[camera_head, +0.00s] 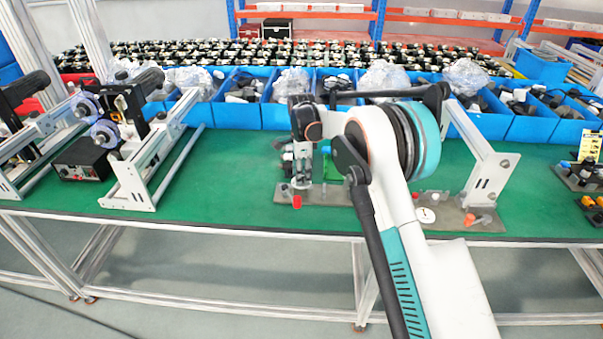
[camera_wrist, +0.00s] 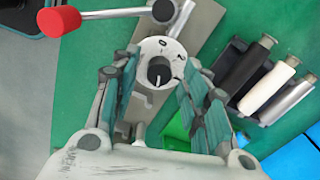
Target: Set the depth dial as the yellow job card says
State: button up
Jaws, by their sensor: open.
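The depth dial (camera_wrist: 146,55) has a round white face with dark marks and a black knob (camera_wrist: 159,71) at its centre, on a grey plate in the wrist view. Some marks look like numerals, but the setting is too small to read surely. My gripper (camera_wrist: 157,76) is open, with one teal-lined finger on each side of the dial. I cannot tell whether a finger touches the knob. A small yellow card (camera_head: 590,146) stands at the right end of the bench in the head view. Its writing is not legible. In the head view my arm hides much of the middle of the bench.
A red-ended lever (camera_wrist: 59,21) lies left of the dial. Black, white and grey cylinders (camera_wrist: 266,84) and a green part (camera_wrist: 178,128) lie to its right. Blue bins (camera_head: 238,115) line the bench's back. Metal frames stand at left; green mat (camera_head: 235,185) is clear between.

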notch_tip(320, 180, up, 12)
dwell(0.5)
jog(key=s+d+r+n+t+b, duration=0.1)
jog(key=s+d+r+n+t, duration=0.2)
jog(key=s+d+r+n, duration=0.85)
jog(key=s+d+f+n+t, duration=0.1)
jog(key=s+d, duration=0.3)
jog(key=s, duration=0.7)
jog(key=s+d+f+n+t, duration=0.1)
jog(key=s+d+f, duration=0.1)
jog(key=s, duration=0.8)
jog(key=s+d+f+n+t+b, duration=0.1)
jog(key=s+d, duration=0.4)
jog(key=s, duration=0.6)
jog(key=shift+s+d+f+n+t, duration=0.3)
jog(key=shift+s+f+n+t, duration=0.05)
jog(key=shift+n+t, duration=0.25)
